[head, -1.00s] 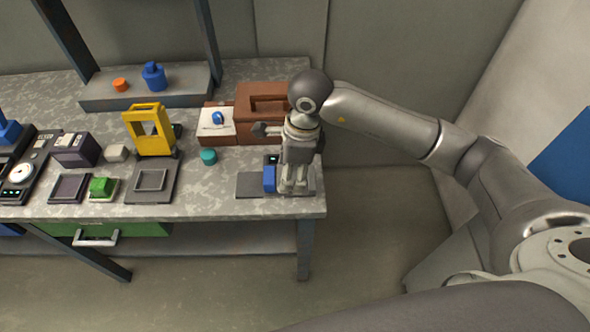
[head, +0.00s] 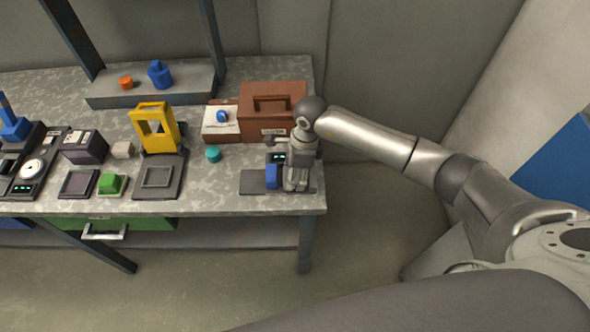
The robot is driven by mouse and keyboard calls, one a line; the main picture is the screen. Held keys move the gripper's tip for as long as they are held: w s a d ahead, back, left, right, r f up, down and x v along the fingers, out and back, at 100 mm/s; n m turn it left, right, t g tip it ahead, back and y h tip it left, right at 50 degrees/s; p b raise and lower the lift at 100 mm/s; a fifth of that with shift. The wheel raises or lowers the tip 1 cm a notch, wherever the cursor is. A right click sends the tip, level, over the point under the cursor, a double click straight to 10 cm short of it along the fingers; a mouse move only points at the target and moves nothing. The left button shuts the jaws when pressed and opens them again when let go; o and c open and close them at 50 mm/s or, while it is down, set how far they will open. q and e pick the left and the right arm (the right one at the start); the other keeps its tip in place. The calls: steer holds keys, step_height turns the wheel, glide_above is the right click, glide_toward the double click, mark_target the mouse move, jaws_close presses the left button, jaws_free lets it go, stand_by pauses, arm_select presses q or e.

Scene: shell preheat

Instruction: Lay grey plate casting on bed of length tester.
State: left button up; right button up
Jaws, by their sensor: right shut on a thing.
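The length tester (head: 252,182) sits near the right end of the bench. It looks like a low dark grey bed with a blue block (head: 271,176) and a small display with green digits (head: 277,157). My right gripper (head: 296,187) points down over the right part of this bed, just right of the blue block. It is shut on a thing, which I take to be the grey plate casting. The casting is mostly hidden between and behind the grey fingers, and I cannot tell whether it touches the bed. My left gripper is not in view.
Behind the gripper stand a brown case (head: 272,103) and a white-faced box with a blue knob (head: 220,122). A teal cylinder (head: 213,154) is left of the tester. A yellow frame press (head: 155,127) and several devices fill the left. The bench's right edge is close.

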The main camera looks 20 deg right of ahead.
steer(key=shift+f, duration=0.1)
steer(key=o, duration=1.2)
steer(key=shift+c, duration=0.2)
steer(key=shift+r, duration=0.25)
step_height(320, 180, up, 12)
steer(key=d+b, duration=0.1)
steer(key=b, duration=0.2)
steer(key=shift+s+d+f, duration=0.15)
steer(key=shift+s+d, duration=0.1)
steer(key=shift+d, duration=0.15)
